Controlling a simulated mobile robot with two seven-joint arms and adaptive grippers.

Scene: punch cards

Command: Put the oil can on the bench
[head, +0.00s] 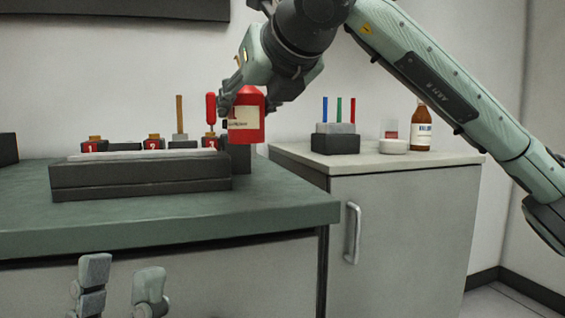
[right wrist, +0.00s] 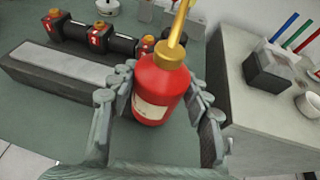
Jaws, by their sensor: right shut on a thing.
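A red oil can (head: 247,117) with a cream label is held in my right gripper (head: 240,92), above the right end of the green-topped bench (head: 270,205). In the right wrist view the oil can (right wrist: 160,85) shows its gold cap and spout, with the right gripper's fingers (right wrist: 160,105) closed on both sides of it. Its base looks clear of the bench top. My left gripper (head: 122,290) is low in front of the bench, empty, with its two fingers apart.
A long dark block with a grey top (head: 140,178) lies on the bench, with numbered red-labelled holders (head: 152,145) behind it. A grey cabinet (head: 400,215) to the right bears a pen stand (head: 335,140), a white dish (head: 393,146) and a brown bottle (head: 422,128). The bench front right is clear.

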